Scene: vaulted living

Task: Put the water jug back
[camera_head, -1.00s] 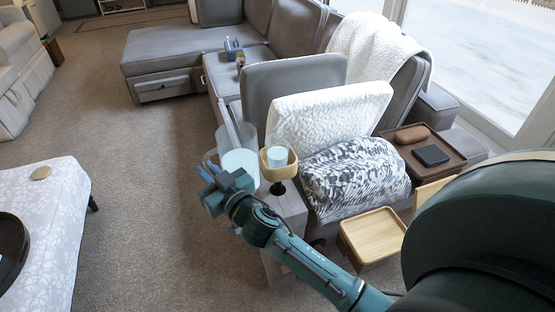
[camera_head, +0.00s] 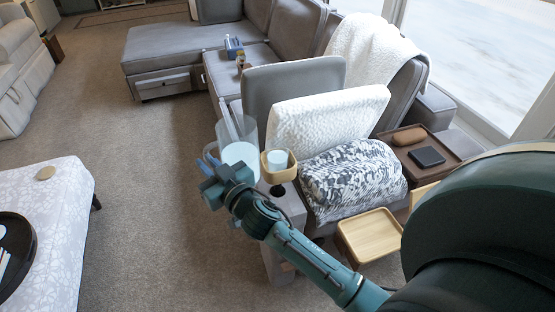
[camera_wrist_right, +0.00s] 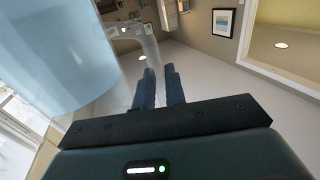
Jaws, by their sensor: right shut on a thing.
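The water jug (camera_head: 238,143) is a clear container with pale blue water in its lower part. It is at the sofa's near arm, left of a wooden cup holder. My right gripper (camera_head: 211,172) is on the jug's left side, shut on its clear handle. In the right wrist view the jug (camera_wrist_right: 62,50) fills the upper left, and its handle passes between the blue fingers (camera_wrist_right: 158,88). I cannot tell whether the jug's base touches anything. My left gripper is not in view.
A wooden holder (camera_head: 266,175) with a pale blue cup (camera_head: 278,158) sits close right of the jug. A wooden-topped box (camera_head: 370,235), a patterned cushion (camera_head: 352,180) and a brown tray (camera_head: 440,170) are farther right. A white-covered table (camera_head: 60,215) is left, with clear carpet between.

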